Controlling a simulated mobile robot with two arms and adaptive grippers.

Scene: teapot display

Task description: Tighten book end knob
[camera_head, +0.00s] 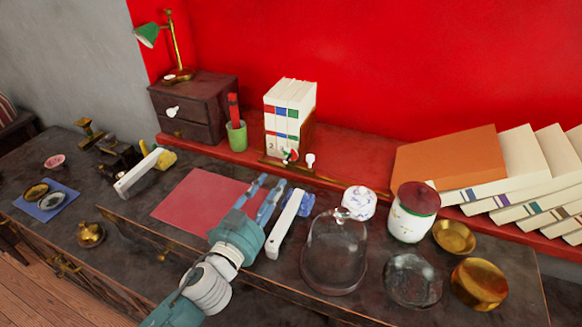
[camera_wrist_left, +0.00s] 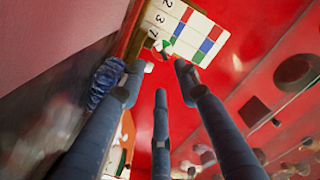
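The book end (camera_head: 285,166) is a brown wooden holder with several white books (camera_head: 290,105) in it, on the red ledge at the wall. Two small knobs show at its front: a red, green and white one (camera_head: 291,155) and a white one (camera_head: 310,160). In the left wrist view the coloured knob (camera_wrist_left: 164,46) and white knob (camera_wrist_left: 149,67) lie beyond the fingertips. My left gripper (camera_head: 269,183) is open and empty, its fingers pointing toward the book end from the front left. The white knob looks near one fingertip; contact is unclear. My right gripper is not in view.
A red mat (camera_head: 195,205) lies under and left of my gripper. A green cup (camera_head: 236,136) and small drawer chest (camera_head: 195,105) stand left of the books.

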